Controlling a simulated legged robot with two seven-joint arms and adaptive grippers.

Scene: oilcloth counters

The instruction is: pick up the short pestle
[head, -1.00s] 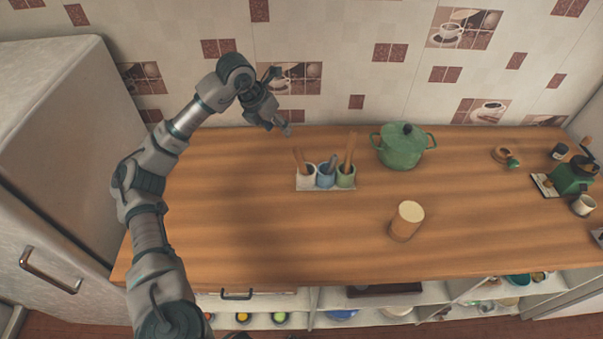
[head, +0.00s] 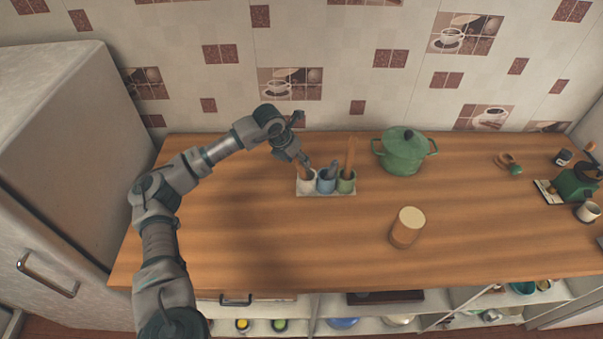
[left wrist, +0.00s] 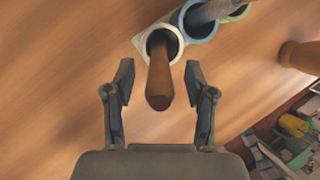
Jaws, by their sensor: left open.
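A holder (head: 326,193) carries three cups in a row: white (head: 306,184), blue (head: 326,183) and green (head: 346,184). A brown wooden pestle (left wrist: 159,80) stands in the white cup, clearly shorter than the wooden one (head: 350,155) in the green cup. A grey pestle (head: 332,166) leans in the blue cup and also stands low. My left gripper (head: 303,162) is open over the white cup. In the left wrist view the brown pestle's free end lies between its open fingers (left wrist: 159,88), with gaps on both sides. In the head view the gripper partly hides this pestle.
A green lidded pot (head: 403,153) stands right of the holder, near the tiled wall. A wooden cylinder (head: 407,228) with a pale top stands nearer the front. A green grinder (head: 577,183) and a white cup (head: 588,212) are at far right. The counter's left part (head: 220,220) is clear.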

